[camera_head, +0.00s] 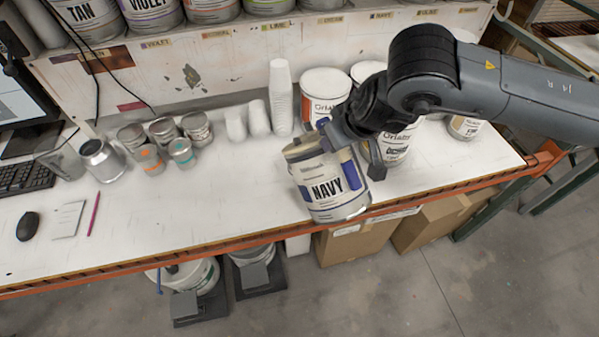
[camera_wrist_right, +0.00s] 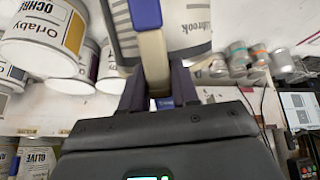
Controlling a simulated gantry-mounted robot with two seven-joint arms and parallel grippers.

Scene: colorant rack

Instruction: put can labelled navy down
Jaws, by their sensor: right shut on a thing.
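The can labelled navy (camera_head: 328,190) is white with a dark blue label band, near the front edge of the white worktable (camera_head: 230,215). My right gripper (camera_head: 341,152) is shut on it at its upper right side. The can looks slightly tilted, and its base overlaps the table's front edge in the head view. I cannot tell whether its base touches the table. In the right wrist view, part of the held can (camera_wrist_right: 195,30) shows at the top, behind the blue-tipped fingers (camera_wrist_right: 150,45). My left gripper is not in view.
Large white cans (camera_head: 397,148) stand behind and right of the held can. Stacked cups (camera_head: 281,95) and small metal tins (camera_head: 163,132) stand further left. A shelf of labelled cans (camera_head: 88,18) runs along the back. The table's front middle-left is clear, right of the pink pencil (camera_head: 94,214).

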